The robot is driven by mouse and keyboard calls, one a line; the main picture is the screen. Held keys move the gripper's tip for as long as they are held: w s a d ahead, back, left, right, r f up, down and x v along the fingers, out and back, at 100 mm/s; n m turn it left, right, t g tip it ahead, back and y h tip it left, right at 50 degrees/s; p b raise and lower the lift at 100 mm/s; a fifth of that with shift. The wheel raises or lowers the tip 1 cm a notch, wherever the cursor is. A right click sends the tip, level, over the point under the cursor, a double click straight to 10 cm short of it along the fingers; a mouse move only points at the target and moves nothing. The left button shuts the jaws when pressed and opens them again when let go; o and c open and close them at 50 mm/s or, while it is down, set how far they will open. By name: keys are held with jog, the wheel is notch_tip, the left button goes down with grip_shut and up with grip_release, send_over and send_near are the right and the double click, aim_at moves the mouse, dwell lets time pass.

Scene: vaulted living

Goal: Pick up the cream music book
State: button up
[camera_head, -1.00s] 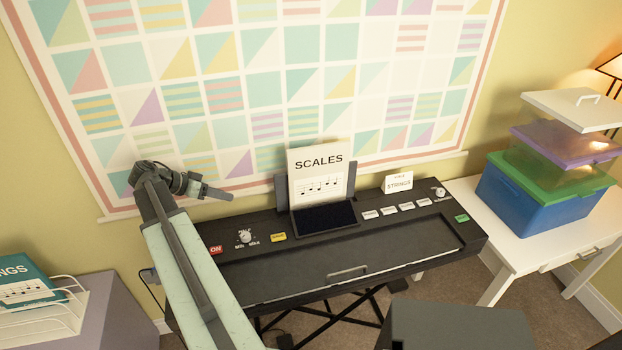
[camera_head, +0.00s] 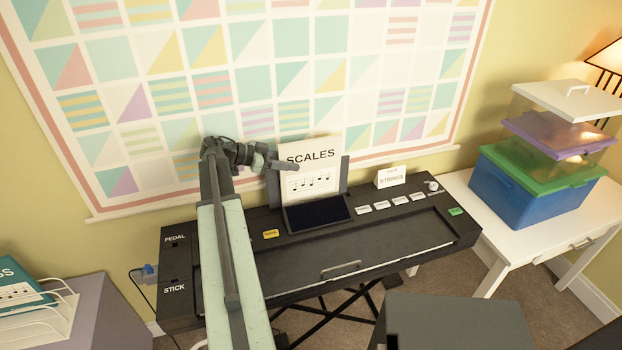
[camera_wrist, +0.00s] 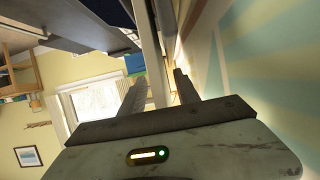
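The cream music book (camera_head: 310,183), titled SCALES with a row of notes, stands upright on the keyboard's music stand (camera_head: 275,188). My gripper (camera_head: 290,165) is at the book's upper left, with a finger across its top left corner and hiding part of it. In the wrist view my gripper (camera_wrist: 160,88) is open, with a gap between its two fingers. A pale upright strip (camera_wrist: 150,40), seemingly the book edge-on, lies in line with this gap. I cannot tell how far the book is between the fingers.
The black keyboard (camera_head: 390,240) carries a STRINGS card (camera_head: 391,177) and several labelled buttons. Stacked boxes (camera_head: 540,185) stand on a white table (camera_head: 575,235) at right. A patterned wall hanging (camera_head: 260,80) is close behind my gripper. A white rack (camera_head: 45,318) is at lower left.

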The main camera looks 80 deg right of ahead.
aim_at(311, 175)
jog(key=shift+x, duration=1.15)
grip_shut()
dwell(0.5)
